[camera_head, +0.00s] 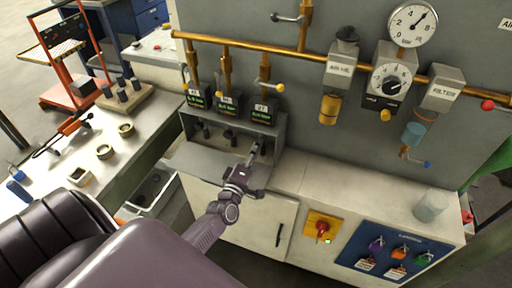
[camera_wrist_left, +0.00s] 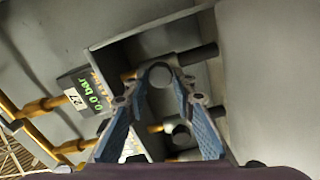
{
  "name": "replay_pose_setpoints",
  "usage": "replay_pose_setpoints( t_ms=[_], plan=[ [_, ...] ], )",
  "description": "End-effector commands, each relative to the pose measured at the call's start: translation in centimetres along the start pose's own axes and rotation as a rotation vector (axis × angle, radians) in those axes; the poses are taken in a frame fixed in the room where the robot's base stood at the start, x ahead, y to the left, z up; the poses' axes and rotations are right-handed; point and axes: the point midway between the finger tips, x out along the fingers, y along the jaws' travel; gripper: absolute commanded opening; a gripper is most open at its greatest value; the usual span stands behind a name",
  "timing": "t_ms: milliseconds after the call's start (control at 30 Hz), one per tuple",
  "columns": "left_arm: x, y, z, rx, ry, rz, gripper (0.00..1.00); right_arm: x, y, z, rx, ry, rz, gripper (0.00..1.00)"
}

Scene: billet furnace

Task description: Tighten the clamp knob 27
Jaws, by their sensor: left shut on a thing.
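My left gripper (camera_head: 251,160) reaches into the open front of a grey clamp box (camera_head: 218,160), at its right end below the unit labelled 27 (camera_head: 262,110). In the left wrist view, its two blue-padded fingers (camera_wrist_left: 160,78) close around a round grey knob end (camera_wrist_left: 159,74), the clamp knob under the 27 display. That display (camera_wrist_left: 86,95) shows a green 0.0 bar reading in the left wrist view. Whether the knob is turned in cannot be told. My right gripper is in neither view.
Two more units with green displays (camera_head: 229,104) stand left of unit 27. The white cabinet top (camera_head: 330,180) is mostly clear. A red switch (camera_head: 322,228) is on its front.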

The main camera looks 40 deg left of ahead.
Motion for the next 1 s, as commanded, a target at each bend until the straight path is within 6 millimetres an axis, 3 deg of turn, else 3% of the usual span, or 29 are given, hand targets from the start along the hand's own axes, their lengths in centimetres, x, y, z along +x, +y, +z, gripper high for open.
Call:
replay_pose_setpoints(
  t_ms=[700, 733, 867, 1000],
  plan=[
    [0.1, 0.16, -0.11, 0.076, 0.002, 0.003, 0.0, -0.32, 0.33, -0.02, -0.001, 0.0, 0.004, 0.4],
    [0.1, 0.16, -0.11, 0.075, 0.002, 0.003, 0.26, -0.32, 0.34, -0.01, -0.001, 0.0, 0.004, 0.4],
    [0.09, 0.14, -0.09, 0.075, 0.002, 0.002, 0.4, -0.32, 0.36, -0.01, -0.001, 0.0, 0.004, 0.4],
    [0.05, 0.09, -0.06, 0.074, 0.001, 0.001, 0.42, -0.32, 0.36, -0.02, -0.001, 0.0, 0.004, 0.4]
  ],
)
